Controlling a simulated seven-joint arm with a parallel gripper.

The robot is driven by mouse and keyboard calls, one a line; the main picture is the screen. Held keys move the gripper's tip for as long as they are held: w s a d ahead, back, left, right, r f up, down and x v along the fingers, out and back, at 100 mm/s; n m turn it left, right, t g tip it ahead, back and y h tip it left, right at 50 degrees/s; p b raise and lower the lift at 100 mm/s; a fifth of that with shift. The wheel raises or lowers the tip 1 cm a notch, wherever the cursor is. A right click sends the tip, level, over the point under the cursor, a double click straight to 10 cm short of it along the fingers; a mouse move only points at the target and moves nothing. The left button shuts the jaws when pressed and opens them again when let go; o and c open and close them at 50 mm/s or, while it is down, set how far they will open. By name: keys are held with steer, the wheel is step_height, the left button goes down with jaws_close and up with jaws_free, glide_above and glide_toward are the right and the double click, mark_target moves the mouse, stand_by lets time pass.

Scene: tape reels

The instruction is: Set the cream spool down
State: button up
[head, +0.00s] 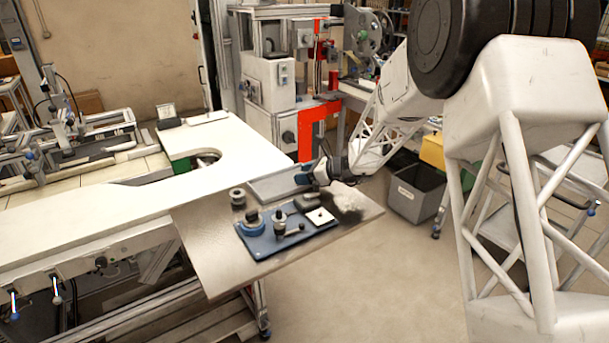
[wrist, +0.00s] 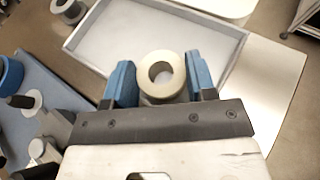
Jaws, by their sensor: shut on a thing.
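The cream spool (wrist: 178,72) is a pale ring with a round hole, seen end-on in the wrist view. My gripper (wrist: 160,78) has its two blue fingers on either side of it and is shut on it. In the head view my gripper (head: 309,178) is at the right end of a shallow grey tray (head: 262,200); I cannot make out the spool there. In the wrist view the spool overlaps the near part of the tray (wrist: 240,50). Its height above the surface below is not clear.
A grey spool (head: 238,197) stands left of the tray. A blue mat (head: 262,247) in front holds a blue ring (head: 253,221), small posts and a white square (head: 320,216). The table (head: 215,262) is bare at front left.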

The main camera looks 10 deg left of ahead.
steer(key=shift+f, duration=0.15)
steer(key=o, duration=0.7)
steer(key=shift+d+r, duration=0.1)
steer(key=shift+r, duration=0.1)
steer(key=shift+s+d+r, duration=0.15)
steer(key=shift+d+r, duration=0.15)
steer(key=shift+d, duration=0.3)
steer(key=v, duration=1)
steer(key=shift+d, duration=0.2)
